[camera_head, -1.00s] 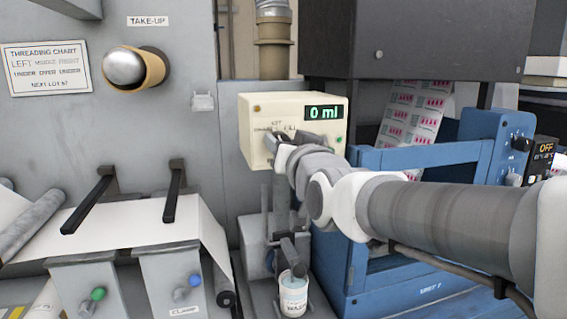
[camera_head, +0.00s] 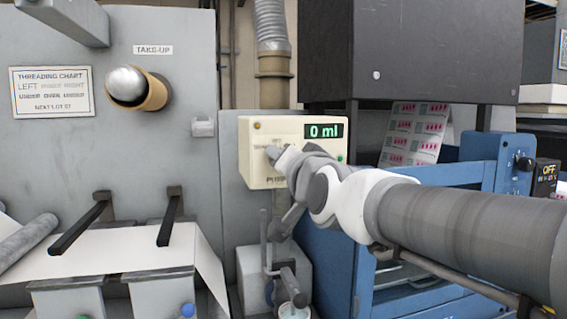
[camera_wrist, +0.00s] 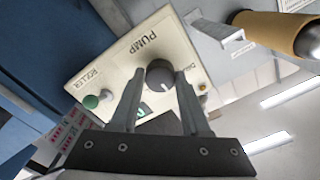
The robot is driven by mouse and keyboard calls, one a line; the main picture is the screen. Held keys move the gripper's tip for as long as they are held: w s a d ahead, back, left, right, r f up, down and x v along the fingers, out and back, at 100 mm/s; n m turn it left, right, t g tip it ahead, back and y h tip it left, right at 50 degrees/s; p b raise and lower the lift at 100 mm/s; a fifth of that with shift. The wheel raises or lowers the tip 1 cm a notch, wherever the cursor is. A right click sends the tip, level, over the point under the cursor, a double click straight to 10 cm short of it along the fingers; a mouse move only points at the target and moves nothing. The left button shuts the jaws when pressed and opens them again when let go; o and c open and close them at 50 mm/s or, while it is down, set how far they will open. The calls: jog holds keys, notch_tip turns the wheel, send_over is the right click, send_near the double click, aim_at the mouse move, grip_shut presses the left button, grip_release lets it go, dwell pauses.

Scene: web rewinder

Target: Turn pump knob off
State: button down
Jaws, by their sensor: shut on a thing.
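The pump box (camera_head: 257,172) is cream, with a green display (camera_head: 324,131) reading 0 ml. It also shows tilted in the wrist view (camera_wrist: 95,72), with the word PUMP on its face. In the head view my gripper (camera_head: 273,153) is at the front of the box and largely hides the knob. Which setting the knob points to is not clear.
A green button (camera_wrist: 91,102) is beside the knob on the box. A take-up roll (camera_head: 152,92) sticks out of the grey panel at the left. Blue machine framing (camera_head: 425,170) stands close on the right, behind my arm. A cup (camera_head: 292,311) is below.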

jog(key=shift+c, duration=1.9)
grip_release()
jog(key=v, duration=1.7)
jog(key=shift+s, duration=0.25)
jog(key=shift+r, duration=0.1)
